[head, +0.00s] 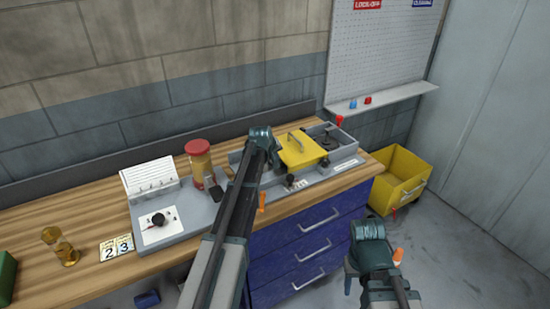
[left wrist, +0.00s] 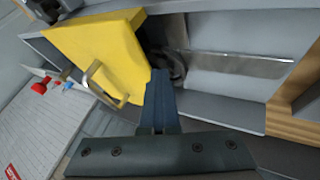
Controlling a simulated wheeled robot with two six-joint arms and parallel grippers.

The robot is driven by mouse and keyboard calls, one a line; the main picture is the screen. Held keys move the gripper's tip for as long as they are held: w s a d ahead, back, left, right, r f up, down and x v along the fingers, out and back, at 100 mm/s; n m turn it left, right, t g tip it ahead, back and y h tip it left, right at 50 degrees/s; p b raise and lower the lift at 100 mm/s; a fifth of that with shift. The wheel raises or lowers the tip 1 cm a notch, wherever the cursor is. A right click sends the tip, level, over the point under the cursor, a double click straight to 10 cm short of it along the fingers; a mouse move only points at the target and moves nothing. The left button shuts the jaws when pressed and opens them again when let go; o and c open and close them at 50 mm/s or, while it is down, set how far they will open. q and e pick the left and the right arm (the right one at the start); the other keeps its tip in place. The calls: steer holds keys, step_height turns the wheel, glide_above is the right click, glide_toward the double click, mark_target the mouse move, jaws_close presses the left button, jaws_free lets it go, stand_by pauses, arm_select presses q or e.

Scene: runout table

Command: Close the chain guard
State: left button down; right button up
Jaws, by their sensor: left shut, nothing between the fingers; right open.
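The yellow chain guard (head: 305,152), with a metal handle (head: 296,141), is on the grey machine on the bench. My left gripper (head: 262,137) is shut and empty, just left of the guard in the head view. In the left wrist view the guard (left wrist: 92,50) and its handle (left wrist: 103,84) lie left of my shut fingers (left wrist: 158,78). The fingertips are close to the guard's edge; I cannot tell whether they touch. A dark opening (left wrist: 170,62) shows beside that edge. My right gripper (head: 368,230) is open and empty, low in front of the blue drawers.
A red-knobbed lever (head: 339,121) stands at the machine's right end. A red-lidded jar (head: 199,160), a white chart (head: 149,176), a dial panel (head: 159,222) and an hourglass (head: 59,246) stand further left. A yellow bin (head: 391,196) is right of the bench.

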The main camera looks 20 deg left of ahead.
arm_select(q)
steer(key=shift+w+d+r, duration=0.15)
steer(key=shift+w+d, duration=0.05)
steer(key=shift+w, duration=0.05)
steer(key=shift+s+r+p, duration=0.2)
steer(key=shift+r+p, duration=0.2)
steer(key=shift+p, duration=0.15)
steer(key=p+v, duration=0.7)
steer(key=v, duration=0.2)
steer(key=shift+s+a, duration=0.25)
steer(key=shift+s, duration=0.1)
steer(key=shift+f, duration=0.2)
steer(key=s+d+f+m+g+b, duration=0.1)
steer(key=s+d+f+m+g, duration=0.15)
steer(key=s+d, duration=0.5)
steer(key=s+d+f+m+g+b, duration=0.1)
steer(key=s+d+f+m, duration=0.15)
steer(key=s+d, duration=0.55)
steer(key=s+d+f+m+g+b, duration=0.1)
steer(key=s+d+m+g, duration=0.1)
steer(key=s, duration=0.7)
steer(key=s+d+f+m+g+y, duration=0.1)
steer(key=s+d+m, duration=0.4)
steer(key=s, duration=0.5)
steer(key=d+f+g, duration=0.1)
steer(key=d, duration=0.1)
steer(key=shift+s+d+y+b, duration=0.25)
steer(key=shift+s+y+b, duration=0.05)
steer(key=shift+s+b, duration=0.1)
